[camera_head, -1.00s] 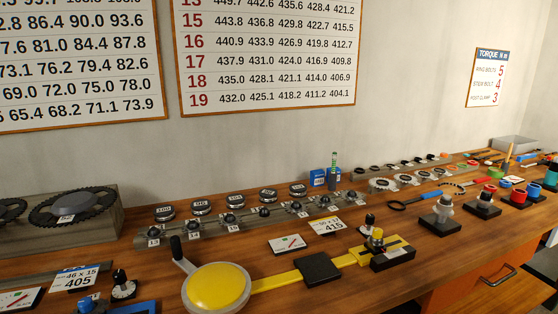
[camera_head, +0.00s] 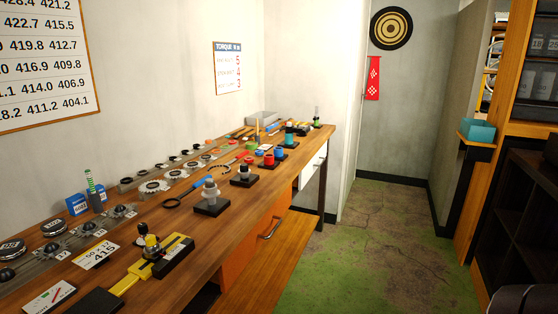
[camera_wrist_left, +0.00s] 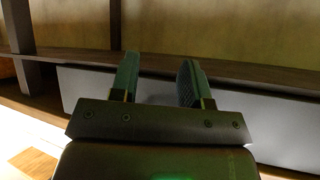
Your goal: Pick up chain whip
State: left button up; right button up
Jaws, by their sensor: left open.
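What looks like the chain whip (camera_head: 195,188) lies on the wooden workbench in the head view, left of centre. My right gripper is in neither view.
The workbench (camera_head: 232,226) runs along the left wall. The green-brown floor (camera_head: 370,245) is clear to the right. A shelving unit (camera_head: 515,195) stands at far right.

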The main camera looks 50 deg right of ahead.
aim_at(236, 158)
jog(key=z, duration=1.15)
jog(key=i+l+u, duration=0.1)
jog(key=u, duration=0.35)
jog(key=l+u, duration=0.1)
jog(key=u, duration=0.35)
jog(key=i+l+u, duration=0.1)
jog(key=u, duration=0.35)
jog(key=l+u, duration=0.25)
jog(key=l, duration=0.15)
jog(key=l+u, duration=0.3)
jog(key=l, duration=0.15)
jog(key=l+u, duration=0.35)
jog(key=l, duration=0.5)
jog(key=k+l, duration=0.1)
jog(key=l, duration=0.35)
jog(key=k+l+u, duration=0.1)
jog(key=l, duration=0.3)
jog(key=k+l, duration=0.1)
jog(key=l, duration=0.35)
jog(key=k+l, duration=0.1)
jog(key=l, duration=0.3)
jog(key=u, duration=0.05)
